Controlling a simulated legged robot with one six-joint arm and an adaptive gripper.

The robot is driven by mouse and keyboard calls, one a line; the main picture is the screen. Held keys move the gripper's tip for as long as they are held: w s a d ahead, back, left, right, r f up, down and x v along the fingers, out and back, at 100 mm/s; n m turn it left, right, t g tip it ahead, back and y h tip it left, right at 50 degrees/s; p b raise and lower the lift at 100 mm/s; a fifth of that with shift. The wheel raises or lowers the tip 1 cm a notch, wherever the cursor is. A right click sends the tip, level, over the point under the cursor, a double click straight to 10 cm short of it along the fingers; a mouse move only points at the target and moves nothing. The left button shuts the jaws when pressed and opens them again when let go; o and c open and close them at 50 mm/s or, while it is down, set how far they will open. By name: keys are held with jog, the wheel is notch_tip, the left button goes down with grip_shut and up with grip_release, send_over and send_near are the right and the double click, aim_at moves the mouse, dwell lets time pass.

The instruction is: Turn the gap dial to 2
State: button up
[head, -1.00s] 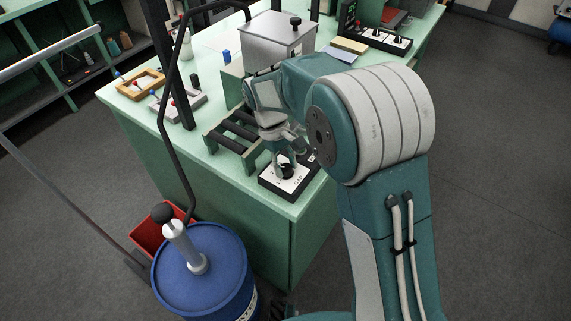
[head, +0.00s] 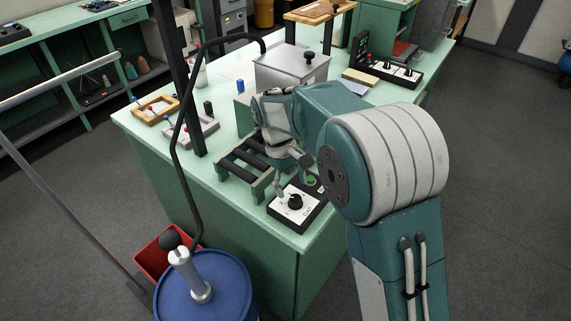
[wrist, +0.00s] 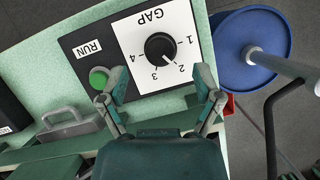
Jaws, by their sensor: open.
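The gap dial is a round black knob (wrist: 160,47) on a white plate marked GAP with numbers 1 to 4. It also shows in the head view (head: 295,202). In the wrist view its light pointer mark faces lower right, toward the 2. My gripper (wrist: 160,79) is open and empty, its two fingers spread apart on the near side of the knob and not touching it. In the head view my gripper (head: 291,178) hangs just above and behind the dial.
A green RUN button (wrist: 99,78) sits beside the dial on the black panel (wrist: 77,42). A roller frame (head: 243,165) stands left of it on the green bench (head: 180,172). A blue drum (head: 228,285) stands on the floor in front; a dark bent pole rises nearby.

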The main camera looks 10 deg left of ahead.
jog(key=v, duration=0.8)
jog(key=shift+w+a+r, duration=0.15)
jog(key=shift+a+r, duration=0.05)
jog(key=shift+a, duration=0.05)
jog(key=s+d+r+m+t+y, duration=0.1)
jog(key=s+d+r+m+t, duration=0.1)
jog(key=s+d+r, duration=0.35)
jog(key=s+d+r+m+t+y, duration=0.2)
jog(key=s+d+r, duration=0.1)
jog(key=d, duration=0.5)
jog(key=s+d+f+m+t, duration=0.1)
jog(key=s+d+m+t, duration=0.1)
jog(key=s+d, duration=0.2)
jog(key=s+d+f+m+t, duration=0.2)
jog(key=s+d, duration=0.3)
jog(key=s, duration=0.5)
jog(key=shift+f+m+t, duration=0.2)
jog(key=shift+m+t, duration=0.2)
jog(key=shift+m, duration=0.1)
